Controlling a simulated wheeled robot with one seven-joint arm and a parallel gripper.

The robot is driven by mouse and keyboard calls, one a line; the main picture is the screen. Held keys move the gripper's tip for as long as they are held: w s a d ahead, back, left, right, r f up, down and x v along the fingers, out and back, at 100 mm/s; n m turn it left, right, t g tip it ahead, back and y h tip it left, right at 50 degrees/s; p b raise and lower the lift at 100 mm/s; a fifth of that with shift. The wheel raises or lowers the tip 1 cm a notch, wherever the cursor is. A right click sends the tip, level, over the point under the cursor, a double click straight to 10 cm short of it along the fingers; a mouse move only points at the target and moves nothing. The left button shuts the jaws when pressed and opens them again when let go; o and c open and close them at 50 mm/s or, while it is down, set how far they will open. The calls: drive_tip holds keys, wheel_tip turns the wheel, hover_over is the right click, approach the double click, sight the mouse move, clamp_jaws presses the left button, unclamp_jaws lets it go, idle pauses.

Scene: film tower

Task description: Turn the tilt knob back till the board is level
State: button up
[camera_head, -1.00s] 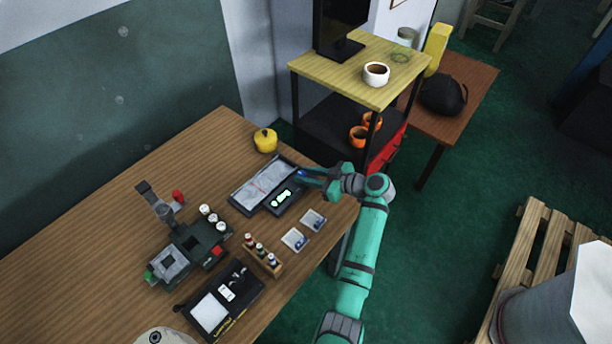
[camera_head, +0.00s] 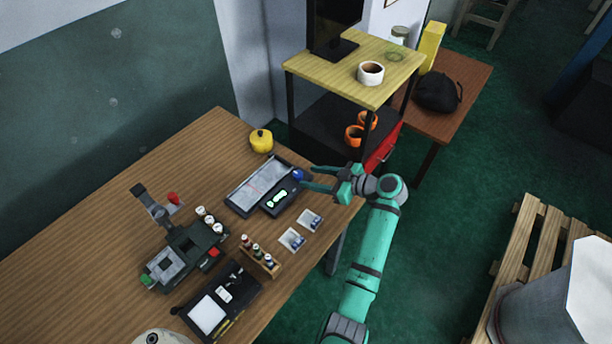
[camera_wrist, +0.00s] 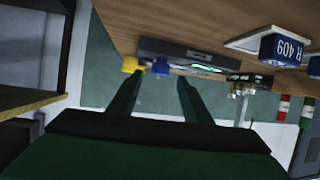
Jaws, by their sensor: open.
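The board (camera_head: 253,188) is a dark-framed tray with a pale grey top on the wooden table. A small dark panel (camera_head: 283,205) with a lit green display joins its near right side. The blue tilt knob (camera_head: 298,174) sits at the board's right end; it also shows in the wrist view (camera_wrist: 160,67). My gripper (camera_head: 305,178) is open just right of the knob, its fingers pointing at it. In the wrist view my gripper (camera_wrist: 159,80) has the knob between its fingertips in the picture, seemingly beyond them. I cannot tell the board's tilt.
A yellow pot (camera_head: 261,141) stands behind the board. A dark green device (camera_head: 185,255) is to the left. A shelf unit (camera_head: 355,68) rises behind my gripper.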

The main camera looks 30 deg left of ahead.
drive_tip(key=v, duration=0.4)
drive_tip(key=shift+w+d+r, duration=0.1)
drive_tip(key=shift+d+r, duration=0.05)
drive_tip(key=shift+d, duration=0.15)
drive_tip(key=shift+d+r, duration=0.3)
drive_tip(key=shift+d, duration=0.35)
